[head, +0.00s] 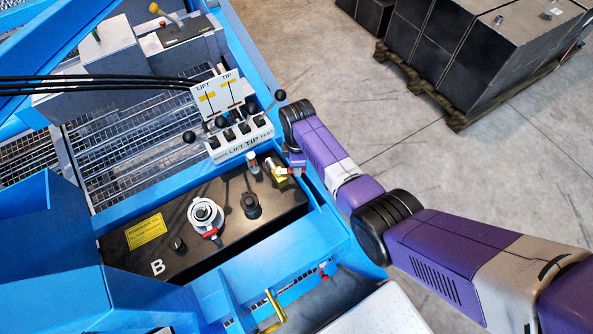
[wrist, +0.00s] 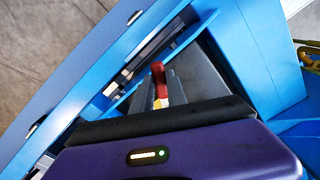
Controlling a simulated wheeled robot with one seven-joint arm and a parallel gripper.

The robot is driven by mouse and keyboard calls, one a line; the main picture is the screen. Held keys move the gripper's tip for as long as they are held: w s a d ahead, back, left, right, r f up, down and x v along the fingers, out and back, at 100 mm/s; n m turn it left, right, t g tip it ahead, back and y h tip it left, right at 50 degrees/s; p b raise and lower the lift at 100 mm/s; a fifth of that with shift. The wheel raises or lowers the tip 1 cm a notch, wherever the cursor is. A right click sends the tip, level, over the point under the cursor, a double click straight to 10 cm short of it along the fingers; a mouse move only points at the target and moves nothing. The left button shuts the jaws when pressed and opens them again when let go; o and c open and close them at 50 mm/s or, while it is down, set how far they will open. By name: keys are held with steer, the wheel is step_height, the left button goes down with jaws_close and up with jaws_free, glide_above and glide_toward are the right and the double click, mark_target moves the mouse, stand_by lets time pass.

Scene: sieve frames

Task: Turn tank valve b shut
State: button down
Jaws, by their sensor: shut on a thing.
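The black tank marked B (head: 157,267) sits in the blue frame. At its far right end is a brass valve (head: 276,170) with a small red handle (head: 284,171). My purple gripper (head: 293,168) is at this valve from the right, shut on the red handle. In the wrist view the red handle (wrist: 159,77) stands up just past the dark gripper edge, with a pale yellowish part below it.
A lever block marked LIFT and TIP (head: 240,137) stands just behind the valve, its black-knobbed levers close to my arm. A white filler cap (head: 205,213) and a black fitting (head: 251,204) rise from the tank. Blue frame rails (head: 335,235) border it.

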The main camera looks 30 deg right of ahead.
steer(key=shift+w+d+n+b, duration=0.2)
steer(key=shift+w+n+b, duration=0.45)
steer(key=shift+n, duration=0.8)
steer(key=shift+w+d+n+b, duration=0.2)
steer(key=shift+w+n+b, duration=0.15)
steer(key=shift+w+n, duration=0.8)
steer(key=shift+s+n, duration=0.25)
steer(key=shift+n, duration=0.15)
steer(key=c, duration=1.3)
jaws_free()
step_height(320, 180, up, 8)
steer(key=shift+f+p, duration=0.1)
steer(key=shift+p, duration=0.55)
steer(key=shift+s, duration=0.15)
